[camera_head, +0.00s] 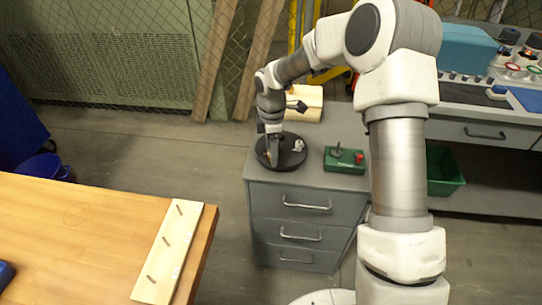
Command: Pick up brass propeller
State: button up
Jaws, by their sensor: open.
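My gripper (275,149) points down over a round black dish (287,164) on top of the grey drawer cabinet. Its fingertips are low, at or just above the dish, and it is open. A small light grey piece (299,146) lies in the dish to the right of the fingers; its shape is too small to make out. A faint brownish spot (268,156) shows beside the fingers. I cannot tell whether it is the brass propeller, which may be partly hidden by the gripper.
A pale wooden block (303,103) is behind. A pegged board (168,252) lies on the wooden table (75,228). A green bin (443,172) sits at right.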

jog(key=shift+f, duration=0.15)
grip_shut()
dwell(0.4)
jog(key=shift+r, duration=0.65)
jog(key=r, duration=0.1)
jog(key=r+p, duration=0.1)
jog(key=r, duration=0.1)
jog(key=shift+d+r, duration=0.25)
jog(key=shift+d, duration=0.15)
jog(key=s+d+r+p, duration=0.2)
jog(key=d+r, duration=0.4)
jog(key=d, duration=0.4)
jog(key=shift+s+d+r, duration=0.15)
jog(key=shift+s+d, duration=0.05)
jog(key=shift+d, duration=0.1)
jog(key=shift+p, duration=0.3)
